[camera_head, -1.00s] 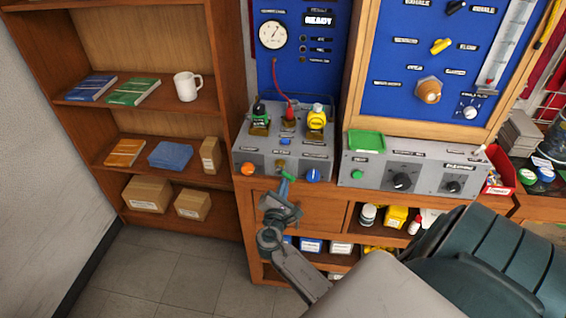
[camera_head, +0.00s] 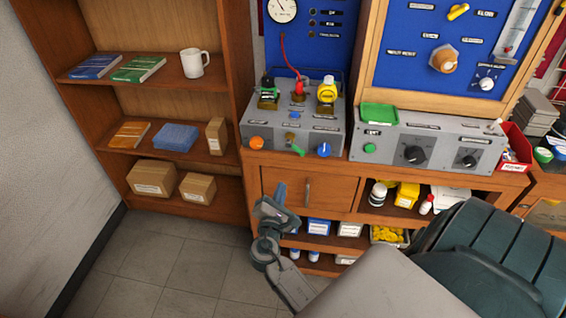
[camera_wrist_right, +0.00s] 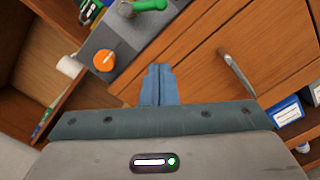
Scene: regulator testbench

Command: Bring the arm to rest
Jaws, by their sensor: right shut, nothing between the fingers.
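My right gripper (camera_head: 280,192) is in front of the wooden cabinet, below the left grey test box (camera_head: 255,136). Its fingers are shut and empty, touching nothing that I can see. In the right wrist view the closed blue-grey fingers (camera_wrist_right: 158,84) show against the cabinet's wooden front, with the orange knob (camera_wrist_right: 104,61) and a green lever (camera_wrist_right: 150,5) of the box beyond them. In the head view the green lever (camera_head: 298,151) on the box front tilts down to the right. My left gripper is not in view.
A drawer with a metal handle (camera_head: 308,193) is beside the gripper. A second grey box (camera_head: 440,149) with dark knobs stands at right. A wooden shelf (camera_head: 110,171) with books, a mug and cartons is at left. The floor (camera_head: 190,262) below is clear.

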